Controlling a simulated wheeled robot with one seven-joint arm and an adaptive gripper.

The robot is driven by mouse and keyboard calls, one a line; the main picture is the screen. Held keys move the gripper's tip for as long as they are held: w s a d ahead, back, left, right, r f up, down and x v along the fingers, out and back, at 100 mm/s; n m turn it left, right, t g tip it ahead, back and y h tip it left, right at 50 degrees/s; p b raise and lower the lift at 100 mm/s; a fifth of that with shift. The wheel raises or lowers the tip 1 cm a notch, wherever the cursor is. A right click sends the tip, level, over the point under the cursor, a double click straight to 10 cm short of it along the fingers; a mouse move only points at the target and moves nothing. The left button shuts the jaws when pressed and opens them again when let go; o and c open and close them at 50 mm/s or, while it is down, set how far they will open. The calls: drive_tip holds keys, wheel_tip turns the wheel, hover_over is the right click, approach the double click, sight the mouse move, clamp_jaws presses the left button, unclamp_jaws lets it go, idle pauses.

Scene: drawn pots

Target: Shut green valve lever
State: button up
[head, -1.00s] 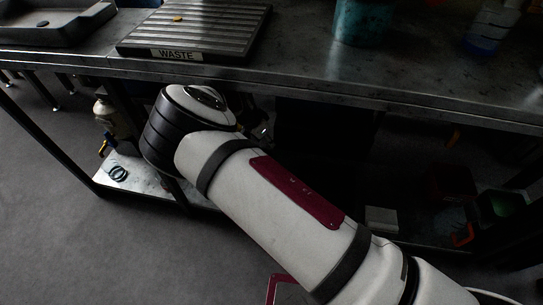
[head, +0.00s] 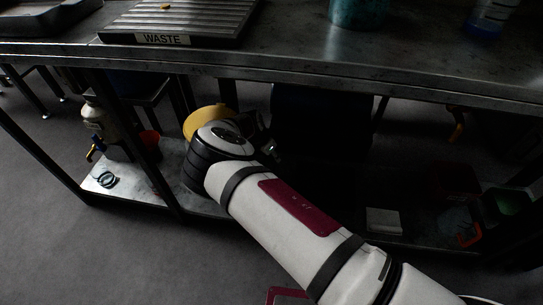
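I cannot make out a green valve lever for certain. A pale jug (head: 100,122) with a small blue and yellow tap (head: 95,152) stands at the left end of the lower shelf; no green shows on it. My white arm reaches from the lower right to the middle, under the bench edge. What seems to be part of my gripper (head: 268,149) shows dark and small just right of the arm's far joint. Its fingers are too dark and hidden to read, and I see nothing held.
The metal bench (head: 290,62) spans the top, with a ridged tray (head: 185,20) marked WASTE. Below, a yellow round thing (head: 205,115) is behind my arm. Black rings (head: 106,179) lie on the lower shelf (head: 130,192). A dark green container (head: 513,201) is at right. Bench legs stand left.

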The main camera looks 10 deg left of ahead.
clamp_jaws()
drive_tip(key=shift+s+d+m+g+h, duration=0.2)
drive_tip(key=shift+s+d+m+g, duration=0.05)
drive_tip(key=shift+m, duration=0.55)
drive_tip(key=shift+s+d+m+g+h, duration=0.2)
drive_tip(key=shift+s+m+g, duration=0.05)
drive_tip(key=shift+m, duration=0.55)
unclamp_jaws()
drive_tip(key=shift+v, duration=3.75)
